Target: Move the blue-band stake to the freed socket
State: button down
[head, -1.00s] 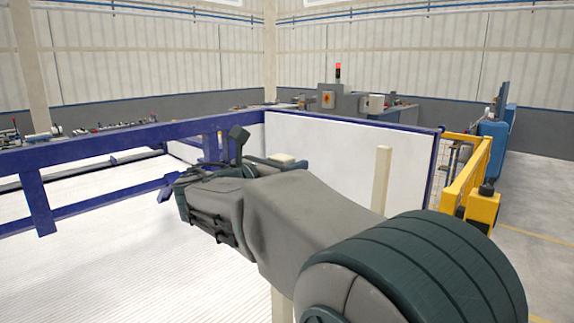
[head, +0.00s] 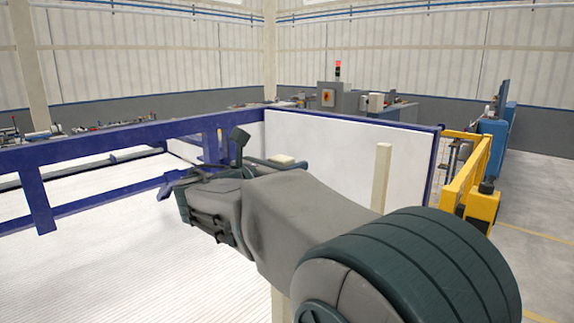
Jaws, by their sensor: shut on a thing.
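My gripper (head: 262,163) is mostly hidden behind my grey arm; only dark parts of it show, and its fingertips are not clear. It is shut on a cream stake, whose pale top (head: 283,159) appears just above the arm. A cream length (head: 281,306) also shows below the arm, in line with that top; the arm hides what lies between. Another cream stake (head: 381,178) stands upright to the right, its lower part hidden by my arm. No blue band and no socket can be seen.
A blue rail frame (head: 95,150) runs along the left and back. A white panel (head: 345,150) stands behind the stakes. A yellow barrier (head: 467,185) is at the right. The white ribbed surface (head: 120,255) at the left is clear.

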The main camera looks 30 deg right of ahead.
dwell(0.4)
jog(key=shift+f+b, duration=0.75)
jog(key=shift+f, duration=0.35)
jog(key=shift+f+b, duration=0.9)
jog(key=shift+f, duration=0.35)
jog(key=shift+f+b, duration=0.8)
jog(key=shift+f, duration=0.25)
